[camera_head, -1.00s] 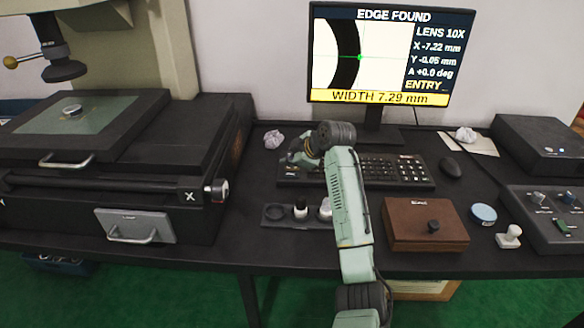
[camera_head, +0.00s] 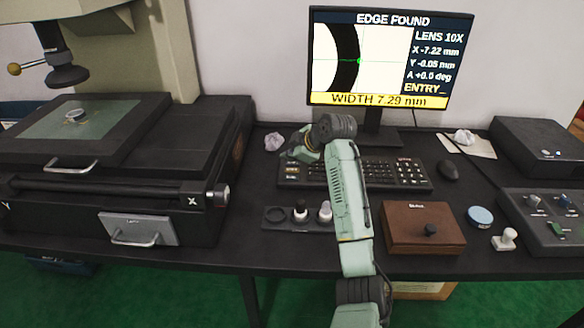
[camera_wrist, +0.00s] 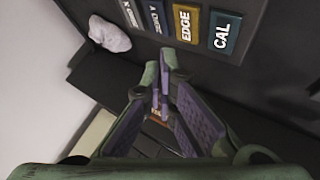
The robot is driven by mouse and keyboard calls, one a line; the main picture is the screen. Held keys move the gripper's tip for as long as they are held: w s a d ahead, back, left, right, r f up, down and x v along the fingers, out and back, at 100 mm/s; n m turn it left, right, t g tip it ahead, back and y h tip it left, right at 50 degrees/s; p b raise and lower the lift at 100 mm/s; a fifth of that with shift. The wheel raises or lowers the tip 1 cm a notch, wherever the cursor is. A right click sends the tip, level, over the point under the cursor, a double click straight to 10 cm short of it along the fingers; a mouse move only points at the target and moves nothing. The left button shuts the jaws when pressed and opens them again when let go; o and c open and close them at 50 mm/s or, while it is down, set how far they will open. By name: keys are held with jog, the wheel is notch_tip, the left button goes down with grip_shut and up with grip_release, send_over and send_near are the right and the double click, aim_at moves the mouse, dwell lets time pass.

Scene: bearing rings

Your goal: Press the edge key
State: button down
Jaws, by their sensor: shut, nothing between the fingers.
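The edge key (camera_wrist: 186,23) is a yellow key lettered EDGE in the wrist view, in a row of keys at the top. My gripper (camera_wrist: 162,88) is shut and empty, with its fingertips below the edge key in the picture and apart from it in view; I cannot tell the height gap. In the head view my gripper (camera_head: 302,150) is over the left end of the black keyboard (camera_head: 400,174).
The teal CAL key (camera_wrist: 225,32) sits right of the edge key, two dark keys left of it. Crumpled paper (camera_head: 273,141) lies left of the keyboard. The monitor (camera_head: 391,99) reads EDGE FOUND. A brown box (camera_head: 410,238) and a holder (camera_head: 277,226) stand in front.

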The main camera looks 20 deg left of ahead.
aim_at(290, 171)
jog(key=shift+r+p, duration=0.8)
jog(key=shift+r, duration=0.85)
